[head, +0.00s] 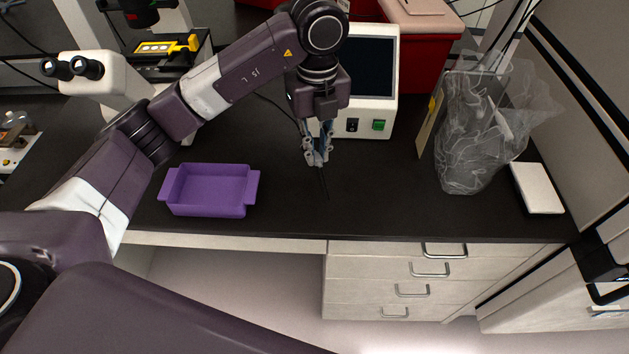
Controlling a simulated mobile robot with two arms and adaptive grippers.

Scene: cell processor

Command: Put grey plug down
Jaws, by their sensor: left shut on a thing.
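My left gripper (317,161) points down over the black worktop, in front of the white cell processor (381,122) with its dark screen. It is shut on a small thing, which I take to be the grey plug. The fingers mostly hide the plug, so its shape and tilt cannot be told. A thin dark line, like a cord or prong, shows below the fingertips close to the worktop. I cannot tell whether it touches the surface. A dark cable (271,101) runs behind the gripper. My right gripper is not in view.
A purple tray (209,210) stands left of the gripper. A clear plastic bag (468,140) and a white flat box (537,188) are at the right. A microscope (90,72) stands at the back left. Bare worktop (370,205) lies in front and right of the gripper.

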